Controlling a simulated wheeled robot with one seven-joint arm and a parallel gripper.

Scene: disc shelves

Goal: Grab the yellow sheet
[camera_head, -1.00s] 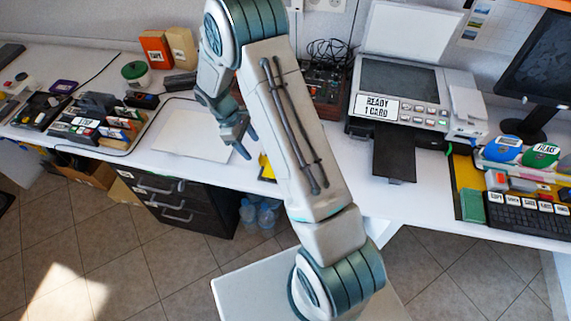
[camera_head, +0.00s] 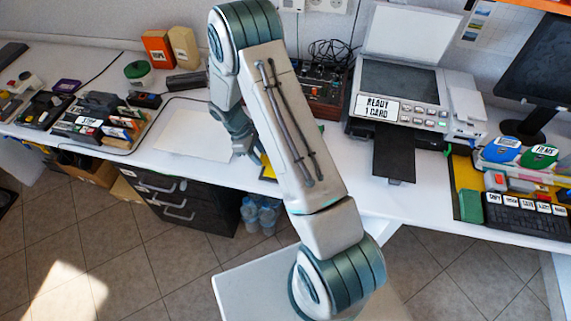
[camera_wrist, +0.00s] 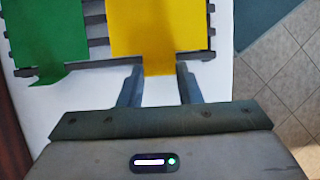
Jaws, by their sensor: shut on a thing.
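The yellow sheet (camera_wrist: 157,27) lies on a dark slatted rack in the wrist view, and its narrow tab points down toward my gripper. My gripper (camera_wrist: 160,84) has a finger on each side of this tab and is shut on it. In the head view my gripper (camera_head: 248,156) is low over the front part of the table. Only a small bit of the yellow sheet (camera_head: 267,167) shows there, and my arm hides the rest.
A green sheet (camera_wrist: 45,38) with a similar tab lies left of the yellow one on the dark rack (camera_wrist: 96,44). A white pad (camera_head: 190,135) is left of my gripper. The table's front edge is close, with black drawers (camera_head: 180,203) below.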

